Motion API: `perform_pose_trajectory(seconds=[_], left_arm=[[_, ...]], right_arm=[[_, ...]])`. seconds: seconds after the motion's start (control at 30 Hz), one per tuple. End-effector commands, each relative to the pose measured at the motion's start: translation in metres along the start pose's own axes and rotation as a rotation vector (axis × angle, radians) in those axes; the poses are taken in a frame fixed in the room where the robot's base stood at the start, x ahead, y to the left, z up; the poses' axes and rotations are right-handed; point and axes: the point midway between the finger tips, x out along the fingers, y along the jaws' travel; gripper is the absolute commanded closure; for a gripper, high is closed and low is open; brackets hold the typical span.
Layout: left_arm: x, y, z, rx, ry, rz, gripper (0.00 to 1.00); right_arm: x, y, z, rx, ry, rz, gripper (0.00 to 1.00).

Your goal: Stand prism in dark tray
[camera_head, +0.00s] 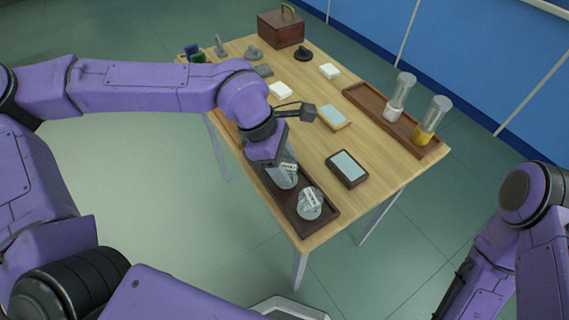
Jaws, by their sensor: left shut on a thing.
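The dark tray (326,222) lies along the near left edge of the table. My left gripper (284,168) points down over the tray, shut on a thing. Its fingers and what they hold are largely hidden behind my purple wrist. A clear, pale piece with a white label (287,181) shows right under the gripper, and I take it for the prism. I cannot tell whether it touches the tray floor. A similar round clear piece with a white label (310,204) sits in the tray's near end. My right arm shows at the lower right, without its gripper.
A brown tray (370,101) at the right holds two clear cylinders, one white-based (399,98), one yellow-based (429,122). A black-framed panel (347,168) and a wood-framed panel (333,117) lie mid-table. White blocks (330,71) and a wooden box (281,28) are farther back.

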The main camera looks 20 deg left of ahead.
Motion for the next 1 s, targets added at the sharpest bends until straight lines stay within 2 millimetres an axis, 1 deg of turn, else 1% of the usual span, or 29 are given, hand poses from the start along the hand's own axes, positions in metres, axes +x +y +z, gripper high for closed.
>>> perform_pose_trajectory(seconds=[0.23, 0.27, 0.3, 0.33, 0.57, 0.67, 0.77, 1.0], left_arm=[[0.003, 0.0, -0.002, -0.001, 0.0, -0.002, 0.83], [0.003, 0.0, -0.001, -0.001, 0.0, -0.001, 0.41], [0.003, 0.0, -0.001, -0.001, 0.0, -0.001, 0.28], [0.003, 0.0, -0.001, -0.001, 0.0, -0.001, 0.25], [0.003, 0.0, -0.001, -0.001, 0.0, -0.001, 0.25], [-0.002, 0.0, 0.001, 0.0, 0.0, 0.002, 0.25], [-0.02, 0.001, 0.001, -0.001, -0.001, 0.004, 0.25], [-0.083, 0.001, 0.002, -0.002, -0.002, 0.005, 0.25]], right_arm=[[-0.001, 0.0, 0.0, 0.0, 0.0, 0.0, 0.57], [-0.001, 0.0, 0.0, 0.0, 0.0, 0.0, 0.57], [-0.001, 0.0, 0.0, 0.0, 0.0, 0.0, 0.57], [-0.001, 0.0, 0.0, 0.0, 0.0, 0.0, 0.57], [-0.001, 0.0, 0.0, 0.0, 0.0, 0.0, 0.57], [0.0, 0.0, 0.0, 0.0, 0.0, 0.0, 0.57], [-0.004, 0.0, -0.002, 0.0, 0.0, 0.0, 0.57], [-0.011, 0.001, -0.005, 0.0, 0.0, 0.0, 0.57]])
